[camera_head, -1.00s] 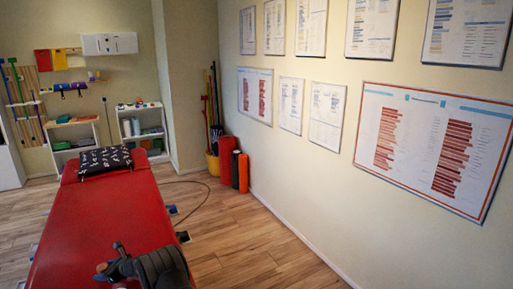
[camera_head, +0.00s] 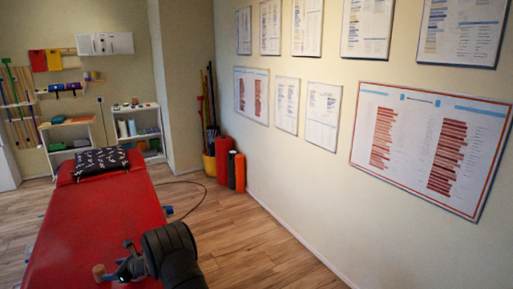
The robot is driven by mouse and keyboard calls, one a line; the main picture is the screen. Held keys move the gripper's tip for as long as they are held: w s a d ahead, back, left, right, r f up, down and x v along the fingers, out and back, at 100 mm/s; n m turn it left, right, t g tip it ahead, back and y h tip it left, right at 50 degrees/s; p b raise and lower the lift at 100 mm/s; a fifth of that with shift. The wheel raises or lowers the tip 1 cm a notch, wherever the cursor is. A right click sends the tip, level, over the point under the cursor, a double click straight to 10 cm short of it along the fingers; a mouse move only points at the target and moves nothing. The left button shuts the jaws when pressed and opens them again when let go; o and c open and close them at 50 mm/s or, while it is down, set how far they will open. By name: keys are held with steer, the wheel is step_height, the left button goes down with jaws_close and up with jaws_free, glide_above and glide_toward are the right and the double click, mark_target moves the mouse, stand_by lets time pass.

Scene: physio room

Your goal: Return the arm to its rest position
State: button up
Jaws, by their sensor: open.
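My arm (camera_head: 171,255) shows as a dark shape at the bottom of the head view, over the near right edge of the red treatment table. My gripper (camera_head: 120,267) is at the arm's left end, above the red surface. It is open. A small tan round thing (camera_head: 98,271) shows at its left; I cannot tell whether the two touch. Part of the arm is cut off by the bottom edge of the view.
The red treatment table (camera_head: 95,210) fills the lower left, with a black patterned pillow (camera_head: 101,161) at its far end. Red and black rolls (camera_head: 231,170) and a yellow bin (camera_head: 209,166) stand by the wall. Wooden floor (camera_head: 235,230) to the right is clear.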

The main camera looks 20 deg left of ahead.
mark_target(104, 271)
steer(key=v, duration=0.4)
steer(key=shift+a, duration=0.1)
steer(key=x, duration=1.1)
steer(key=shift+a+f, duration=0.2)
steer(key=shift+f, duration=0.3)
step_height(104, 271, up, 5)
steer(key=shift+w+d+r, duration=0.1)
steer(key=shift+w+d, duration=0.05)
steer(key=shift+d, duration=0.05)
steer(key=w+d+r, duration=0.6)
steer(key=d+r, duration=0.1)
steer(key=d, duration=0.3)
step_height(104, 271, up, 11)
steer(key=w+d+m+t, duration=0.2)
steer(key=w+d, duration=1)
steer(key=shift+w, duration=0.25)
steer(key=shift+d, duration=0.1)
